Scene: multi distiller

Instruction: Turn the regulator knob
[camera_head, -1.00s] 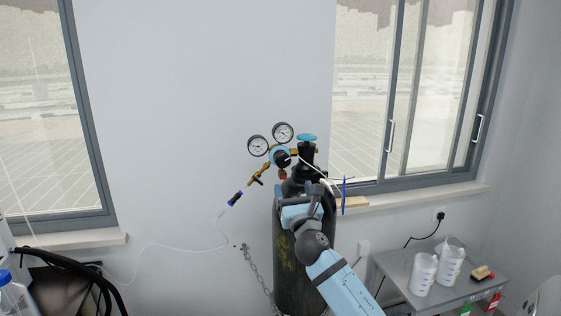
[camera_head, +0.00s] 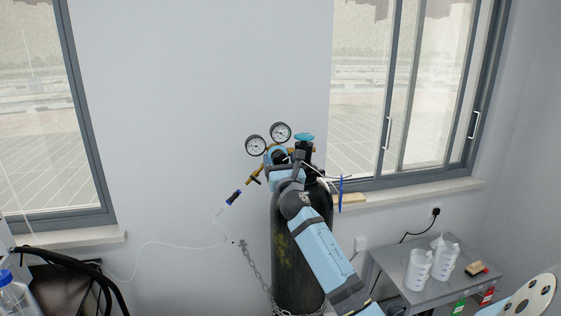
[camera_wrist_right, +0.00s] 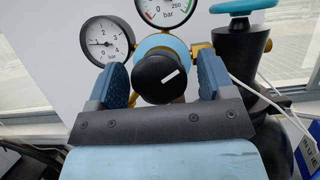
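The regulator (camera_head: 270,152) with its two round gauges sits on top of the dark gas cylinder (camera_head: 290,258) by the wall. In the right wrist view, its black knob (camera_wrist_right: 160,78) faces me, with a white line slanting up to the right. My right gripper (camera_wrist_right: 165,82) is open, with one blue finger on each side of the knob and a visible gap on both sides. In the head view, my right gripper (camera_head: 284,160) is at the regulator and hides the knob. My left gripper is not in view.
A turquoise valve handwheel (camera_wrist_right: 233,6) tops the cylinder, just right of the gripper. A chain (camera_head: 253,267) hangs at the cylinder's left. A thin hose runs left along the wall. A grey table (camera_head: 398,283) with white beakers (camera_head: 419,268) stands at right.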

